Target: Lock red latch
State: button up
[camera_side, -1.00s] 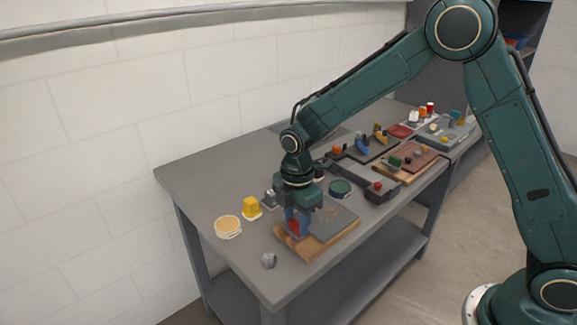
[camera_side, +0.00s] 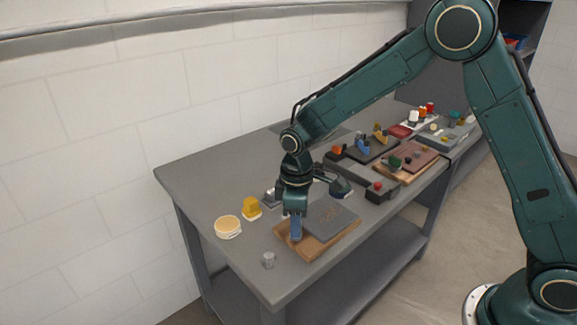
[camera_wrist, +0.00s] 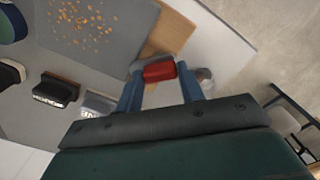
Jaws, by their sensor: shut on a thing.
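My gripper (camera_side: 296,232) is low over the left part of a wooden board (camera_side: 318,248) that carries a grey plate (camera_side: 333,217). In the wrist view my gripper (camera_wrist: 160,84) has its two blue fingers on either side of the red latch (camera_wrist: 160,72) and is shut on it. The latch lies at the edge of the grey plate (camera_wrist: 90,30), beside a bare strip of the wooden board (camera_wrist: 168,35). In the side view my fingers hide the latch. I cannot tell from these views whether it is locked.
A round tan-topped piece (camera_side: 228,227), a yellow block (camera_side: 251,208) and a small grey knob (camera_side: 268,260) stand to the left on the table. A dark fixture with a red button (camera_side: 378,186) and several other boards lie further right. The front left corner is mostly bare.

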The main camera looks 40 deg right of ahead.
jog(key=m, duration=0.4)
jog(key=shift+m, duration=2.3)
jog(key=shift+o, duration=0.2)
jog(key=o, duration=1)
jog(key=shift+c, duration=0.2)
jog(key=shift+r, duration=0.15)
notch_tip(320, 180, up, 14)
jog(key=shift+f, duration=0.2)
